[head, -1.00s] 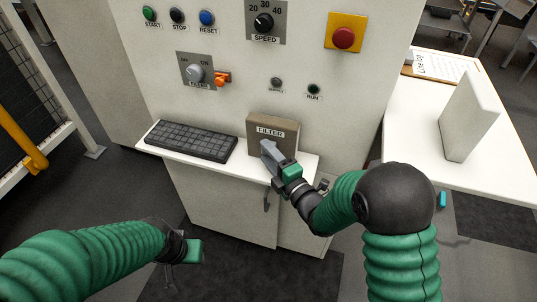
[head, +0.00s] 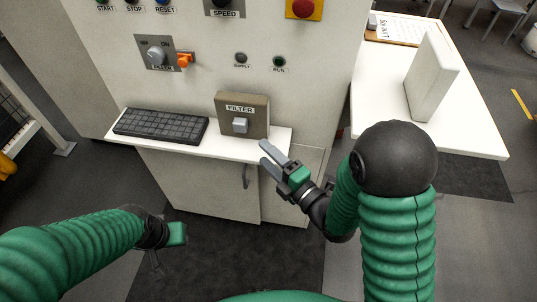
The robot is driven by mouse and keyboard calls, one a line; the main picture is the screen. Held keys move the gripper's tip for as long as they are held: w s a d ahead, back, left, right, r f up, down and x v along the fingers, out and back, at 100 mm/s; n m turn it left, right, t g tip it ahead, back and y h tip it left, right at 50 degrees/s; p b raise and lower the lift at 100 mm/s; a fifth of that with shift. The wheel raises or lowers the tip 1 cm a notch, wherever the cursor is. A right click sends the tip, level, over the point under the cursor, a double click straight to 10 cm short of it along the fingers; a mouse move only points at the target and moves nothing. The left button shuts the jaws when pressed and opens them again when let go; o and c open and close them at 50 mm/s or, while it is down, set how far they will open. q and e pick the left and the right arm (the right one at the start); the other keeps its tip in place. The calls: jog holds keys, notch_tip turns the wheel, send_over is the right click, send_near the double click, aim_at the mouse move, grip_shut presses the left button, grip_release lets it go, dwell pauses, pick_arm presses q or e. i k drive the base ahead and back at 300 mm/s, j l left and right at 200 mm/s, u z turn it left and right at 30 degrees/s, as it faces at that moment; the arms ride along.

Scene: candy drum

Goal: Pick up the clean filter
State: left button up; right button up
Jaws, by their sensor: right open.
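The clean filter appears to be the white upright slab (head: 432,77) standing on the white side table at the right. A brown-grey box labelled FILTER (head: 243,114), with a small light knob on its front, is on the machine's shelf. My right gripper (head: 264,155) is open and empty at the shelf's front right edge, apart from the FILTER box and left of the white slab. My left gripper (head: 166,255) hangs low at the left, in front of the machine, and its fingers are too dark to read.
A black keyboard (head: 161,126) lies on the shelf (head: 210,143), left of the FILTER box. The side table (head: 380,110) also holds a clipboard (head: 403,29) at its back. The machine panel has buttons and a red stop knob (head: 303,8). Floor shows between machine and table.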

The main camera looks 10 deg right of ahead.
aim_at(434, 68)
jog(key=z, duration=1.3)
